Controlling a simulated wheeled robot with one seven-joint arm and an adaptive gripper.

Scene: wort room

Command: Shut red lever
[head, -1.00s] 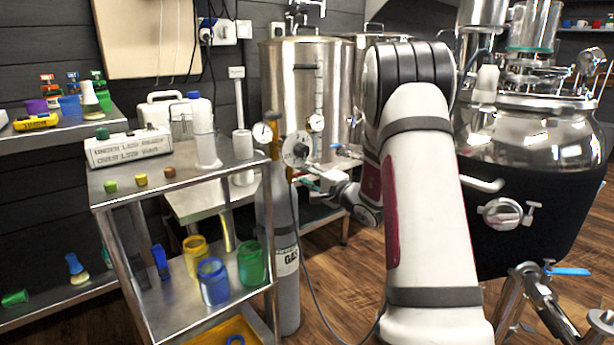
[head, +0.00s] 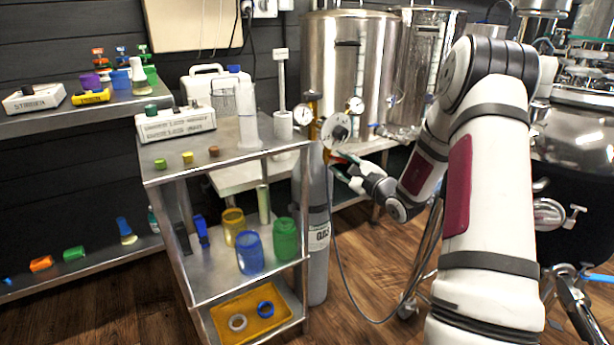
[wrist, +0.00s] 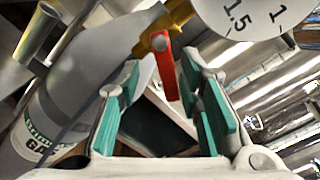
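The red lever (wrist: 165,68) shows in the wrist view, hanging from a brass valve (wrist: 162,38) beside a white gauge dial (wrist: 240,12). My gripper (wrist: 160,78) is open, with teal finger pads on either side of the lever's line. Gaps show between the lever and both pads, so I see no grip on it. In the head view my gripper (head: 342,166) is just below the large gauge (head: 336,130) on top of the grey gas cylinder (head: 317,245). I cannot make out the lever in the head view.
A metal shelf cart (head: 225,165) with jars stands left of the cylinder. Steel vessels (head: 345,65) stand behind it. A hose (head: 345,290) hangs down to the wooden floor. A dark-jacketed kettle (head: 570,180) is at the right.

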